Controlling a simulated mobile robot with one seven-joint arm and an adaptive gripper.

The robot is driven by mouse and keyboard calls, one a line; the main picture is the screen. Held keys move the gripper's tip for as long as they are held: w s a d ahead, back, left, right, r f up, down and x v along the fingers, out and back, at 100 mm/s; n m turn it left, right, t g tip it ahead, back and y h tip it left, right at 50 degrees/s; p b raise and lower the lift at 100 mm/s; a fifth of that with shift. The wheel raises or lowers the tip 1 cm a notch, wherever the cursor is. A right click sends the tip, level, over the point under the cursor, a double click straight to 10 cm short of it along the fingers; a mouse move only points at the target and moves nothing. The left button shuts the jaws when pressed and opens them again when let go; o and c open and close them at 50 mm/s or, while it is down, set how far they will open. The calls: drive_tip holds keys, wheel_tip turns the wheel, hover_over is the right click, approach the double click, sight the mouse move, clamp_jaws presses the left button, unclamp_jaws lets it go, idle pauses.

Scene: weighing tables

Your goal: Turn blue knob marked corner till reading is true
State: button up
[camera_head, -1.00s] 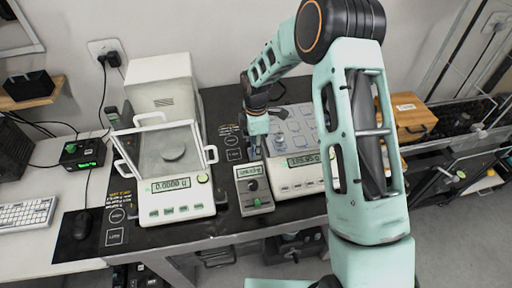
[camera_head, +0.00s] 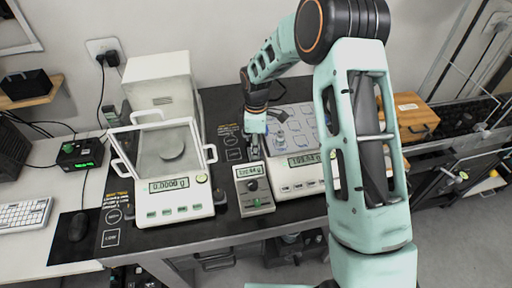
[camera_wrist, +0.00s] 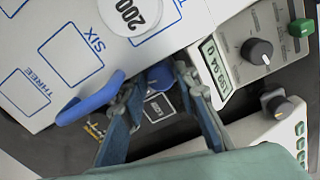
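A blue knob (camera_wrist: 160,75) shows in the wrist view beside a small printed label (camera_wrist: 158,107), whose text is too small to read. My gripper (camera_wrist: 160,78) is over it, one finger on each side. The fingers stand apart, with the knob between their tips; I cannot tell whether they touch it. In the head view my gripper (camera_head: 254,148) hangs behind a small grey box (camera_head: 254,203), hiding the knob. The box's display (camera_wrist: 215,68) shows digits like 159.84, not surely read. The right balance (camera_head: 292,184) has its own lit display (camera_head: 304,160).
A white platform (camera_wrist: 60,20) marked THREE and SIX carries a weight marked 200 (camera_wrist: 130,12) and a blue handle (camera_wrist: 90,98) close to my left finger. The box has a dark dial (camera_wrist: 257,50). A left balance (camera_head: 176,210) with glass shield stands nearby.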

wheel_tip(320, 180, up, 12)
idle(0.7)
